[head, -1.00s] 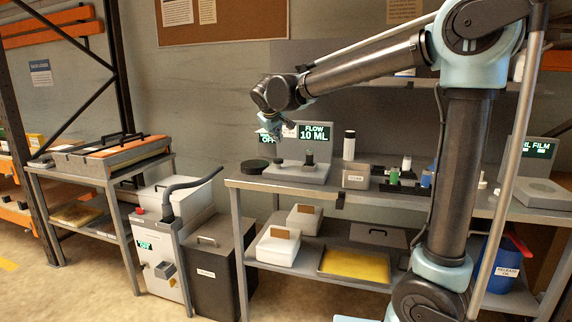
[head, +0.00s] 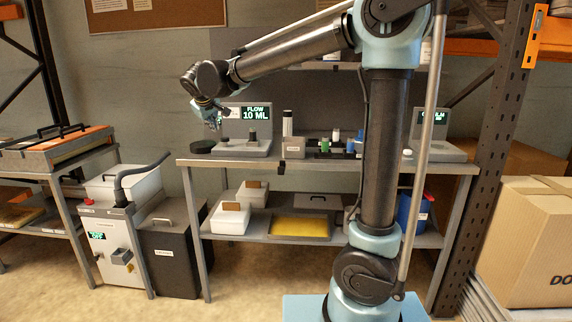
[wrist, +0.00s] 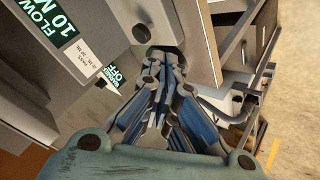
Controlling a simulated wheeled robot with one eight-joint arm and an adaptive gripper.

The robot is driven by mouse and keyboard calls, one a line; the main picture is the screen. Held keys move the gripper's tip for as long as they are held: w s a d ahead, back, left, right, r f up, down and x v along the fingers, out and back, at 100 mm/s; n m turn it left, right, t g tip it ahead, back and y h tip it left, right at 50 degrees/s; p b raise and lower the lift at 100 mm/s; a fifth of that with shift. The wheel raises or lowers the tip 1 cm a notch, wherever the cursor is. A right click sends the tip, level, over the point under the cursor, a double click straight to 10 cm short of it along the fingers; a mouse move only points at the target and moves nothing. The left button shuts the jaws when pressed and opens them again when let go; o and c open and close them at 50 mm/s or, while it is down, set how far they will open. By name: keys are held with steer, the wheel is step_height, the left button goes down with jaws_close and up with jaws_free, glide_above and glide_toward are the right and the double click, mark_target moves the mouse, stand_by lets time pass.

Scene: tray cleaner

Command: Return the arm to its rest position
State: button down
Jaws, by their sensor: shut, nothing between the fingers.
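My gripper (head: 211,116) is at the end of my outstretched arm in the head view. It hangs in the air just left of the dispensing unit with the "FLOW 10 ML" screen (head: 257,113). In the wrist view my gripper (wrist: 160,88) has its fingers together, with nothing held between them. The same unit's screen also shows in the wrist view (wrist: 55,22), upper left, beside a small "OFF" display (wrist: 115,75). The arm is bent at the elbow, with its forearm reaching left above the bench.
The steel bench (head: 330,165) holds several small bottles and a second display unit (head: 436,148). White bins (head: 229,217) and a yellow tray (head: 300,226) lie on its lower shelf. A black bin (head: 170,250) and a hosed machine (head: 108,235) stand left. A cardboard box (head: 525,245) stands right. Floor in front is clear.

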steer(key=s+d+f+m+g+h, duration=0.1)
steer(key=s+d+f+m, duration=0.15)
steer(key=d, duration=0.85)
steer(key=s+d+f+m+g+h, duration=0.15)
steer(key=s+d+f, duration=0.25)
steer(key=d, duration=0.8)
steer(key=s+d+f+m+g, duration=0.1)
steer(key=s+d+f, duration=0.25)
steer(key=d, duration=0.75)
steer(key=s+d+f+m+g, duration=0.1)
steer(key=s+d+f, duration=0.3)
steer(key=s, duration=0.3)
steer(key=s+d+f+m+g+y, duration=0.1)
steer(key=s+d+f+m, duration=0.1)
steer(key=s+d+f, duration=0.2)
steer(key=s+d+f+m+g, duration=0.1)
steer(key=s+d+f, duration=0.3)
steer(key=s+f, duration=0.4)
steer(key=shift+s+d+m, duration=0.2)
steer(key=shift+s+m, duration=0.4)
steer(key=shift+s, duration=0.65)
steer(key=shift+f+g, duration=0.1)
steer(key=shift+g, duration=0.15)
steer(key=shift+w+f, duration=0.2)
steer(key=shift+w, duration=0.25)
